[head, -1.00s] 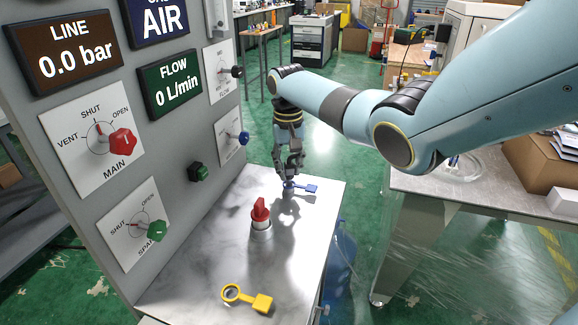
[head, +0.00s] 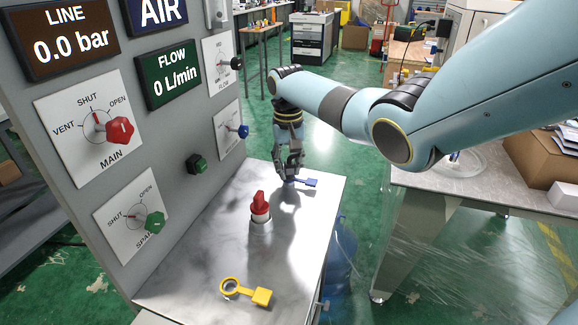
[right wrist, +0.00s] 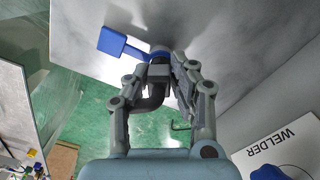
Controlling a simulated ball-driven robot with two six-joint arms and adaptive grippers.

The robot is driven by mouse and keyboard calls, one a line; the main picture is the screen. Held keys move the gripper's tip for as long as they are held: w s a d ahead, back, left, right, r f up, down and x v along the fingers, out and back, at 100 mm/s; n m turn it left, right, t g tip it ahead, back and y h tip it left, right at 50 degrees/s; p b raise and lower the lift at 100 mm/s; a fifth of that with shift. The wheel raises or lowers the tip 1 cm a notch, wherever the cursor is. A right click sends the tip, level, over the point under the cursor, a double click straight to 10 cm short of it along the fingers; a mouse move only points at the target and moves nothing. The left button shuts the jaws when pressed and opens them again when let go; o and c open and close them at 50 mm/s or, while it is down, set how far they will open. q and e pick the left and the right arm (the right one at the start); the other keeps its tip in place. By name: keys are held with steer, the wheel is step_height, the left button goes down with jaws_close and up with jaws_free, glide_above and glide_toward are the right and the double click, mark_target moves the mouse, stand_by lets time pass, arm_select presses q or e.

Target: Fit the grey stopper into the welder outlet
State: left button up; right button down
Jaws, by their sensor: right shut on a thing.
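My right gripper (head: 290,176) points down over the far part of the bench top, at the blue ring with its square tab (head: 309,182). In the right wrist view its fingers (right wrist: 168,66) are closed around a small grey piece (right wrist: 159,49), apparently the grey stopper, mostly hidden by the fingers. The blue tab (right wrist: 121,43) sticks out to the left beside it. I cannot tell whether the stopper sits inside the blue ring. The WELDER label (right wrist: 284,142) is on a white plate with a blue knob (right wrist: 268,173). My left gripper is not in view.
A red-handled plug (head: 260,207) stands upright in a pale socket on the bench top (head: 205,270). A yellow ring with tab (head: 246,292) lies at the near edge. The panel (head: 180,125) with knobs and displays rises on the left. Another table (head: 460,190) is at right.

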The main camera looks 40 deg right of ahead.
steer(key=shift+s+a+f, duration=0.2)
steer(key=shift+s+f, duration=0.15)
steer(key=shift+f, duration=0.15)
stand_by(0.3)
steer(key=c, duration=1.3)
jaws_free()
steer(key=shift+f, duration=0.1)
steer(key=shift+c, duration=0.2)
steer(key=o, duration=0.3)
steer(key=shift+w+d+f, duration=0.1)
steer(key=shift+w, duration=0.15)
steer(key=shift+r, duration=0.2)
steer(key=o, duration=0.5)
steer(key=shift+w+d+r, duration=0.1)
